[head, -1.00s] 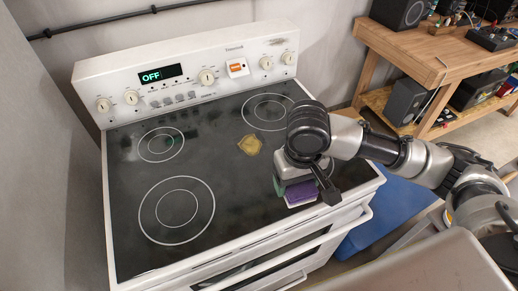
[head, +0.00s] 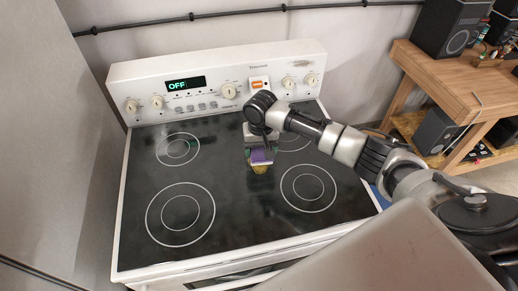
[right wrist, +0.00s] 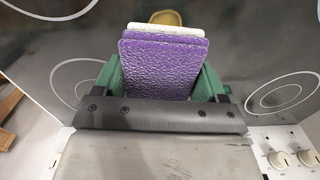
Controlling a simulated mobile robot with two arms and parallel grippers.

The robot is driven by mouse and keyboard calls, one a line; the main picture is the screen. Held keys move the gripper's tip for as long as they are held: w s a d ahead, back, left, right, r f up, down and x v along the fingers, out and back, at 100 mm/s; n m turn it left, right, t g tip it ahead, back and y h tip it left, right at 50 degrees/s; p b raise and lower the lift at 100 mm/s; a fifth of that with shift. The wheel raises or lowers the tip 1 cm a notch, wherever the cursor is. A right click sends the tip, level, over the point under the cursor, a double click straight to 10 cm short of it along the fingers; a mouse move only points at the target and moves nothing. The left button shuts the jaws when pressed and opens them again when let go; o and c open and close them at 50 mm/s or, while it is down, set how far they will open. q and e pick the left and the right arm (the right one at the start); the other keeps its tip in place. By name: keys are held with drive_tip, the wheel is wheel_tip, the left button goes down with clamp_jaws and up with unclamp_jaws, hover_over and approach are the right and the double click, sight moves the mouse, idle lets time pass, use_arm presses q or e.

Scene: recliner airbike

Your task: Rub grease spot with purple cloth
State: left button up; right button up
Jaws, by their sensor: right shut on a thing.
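The purple cloth (head: 259,156) is in my right gripper (head: 260,150), over the middle of the black stovetop. In the right wrist view the cloth (right wrist: 163,68) is a textured purple pad with a white layer behind it, between the green fingers of my right gripper (right wrist: 163,85). The yellow-brown grease spot (head: 260,169) shows just in front of the cloth in the head view, partly covered by it. The spot also shows at the top of the right wrist view (right wrist: 166,17), just beyond the cloth's edge. I cannot tell whether the cloth touches the stovetop. My left gripper is not in view.
The white stove (head: 130,190) has a back panel with knobs and a display reading OFF (head: 186,84). An orange-and-white item (head: 259,83) is on the panel behind my right gripper. A wooden workbench (head: 440,75) with speakers stands at the right. The left stovetop is clear.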

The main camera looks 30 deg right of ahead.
drive_tip(key=shift+f+b, duration=0.55)
drive_tip(key=shift+f, duration=0.1)
drive_tip(key=shift+f+b, duration=0.8)
drive_tip(key=shift+b, duration=0.15)
drive_tip(key=shift+r+p, duration=0.1)
drive_tip(key=shift+p, duration=0.5)
drive_tip(key=shift+f, duration=0.2)
drive_tip(key=shift+f, duration=0.6)
drive_tip(key=shift+s+f+p, duration=0.1)
drive_tip(key=shift+f+p, duration=0.25)
drive_tip(key=shift+p, duration=0.4)
idle(0.3)
